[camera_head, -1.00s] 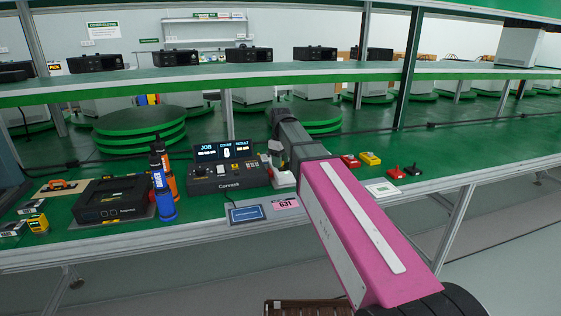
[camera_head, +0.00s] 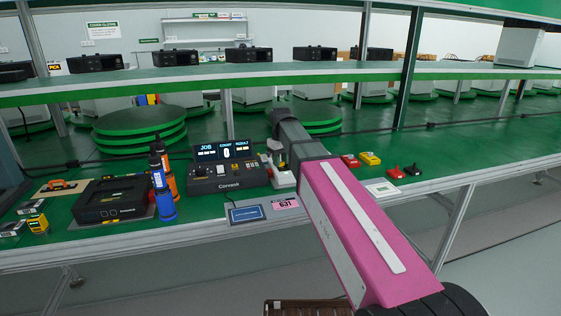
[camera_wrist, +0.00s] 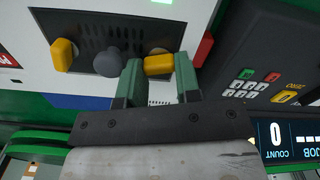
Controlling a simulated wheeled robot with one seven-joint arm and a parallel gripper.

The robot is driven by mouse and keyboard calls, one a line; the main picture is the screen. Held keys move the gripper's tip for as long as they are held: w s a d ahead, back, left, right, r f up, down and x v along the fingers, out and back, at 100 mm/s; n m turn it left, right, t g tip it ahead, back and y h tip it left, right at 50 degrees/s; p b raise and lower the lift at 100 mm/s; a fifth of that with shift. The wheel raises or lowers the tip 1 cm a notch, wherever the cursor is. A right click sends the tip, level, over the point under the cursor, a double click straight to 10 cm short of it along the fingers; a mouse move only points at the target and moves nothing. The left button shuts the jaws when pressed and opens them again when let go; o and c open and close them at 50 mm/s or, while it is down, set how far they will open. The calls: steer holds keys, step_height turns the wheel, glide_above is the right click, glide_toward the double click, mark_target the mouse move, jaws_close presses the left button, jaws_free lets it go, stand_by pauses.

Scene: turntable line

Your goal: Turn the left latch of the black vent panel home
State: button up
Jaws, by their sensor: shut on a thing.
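The black vent panel (camera_wrist: 112,32) is set in a white housing in the wrist view. It has a round grey knob (camera_wrist: 107,62) and two yellow latches. One yellow latch (camera_wrist: 62,55) stands free at the picture's left, its long side upright. The other yellow latch (camera_wrist: 158,65), on the side nearer the console, lies crosswise. My gripper (camera_wrist: 158,72) is shut on this crosswise latch, with a green finger on each side. The fingertips partly cover its ends. In the head view, my arm hides the panel and the latches.
The dark console (camera_head: 228,170) stands just left of my arm; its keypad also shows in the wrist view (camera_wrist: 250,85). A red part (camera_wrist: 201,50) sits close beside the gripped latch. Red and yellow items (camera_head: 370,158) lie to the right.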

steer(key=shift+m, duration=1.3)
steer(key=o, duration=0.7)
steer(key=shift+c, duration=0.2)
steer(key=shift+r, duration=0.15)
step_height(320, 180, up, 10)
steer(key=shift+r, duration=0.25)
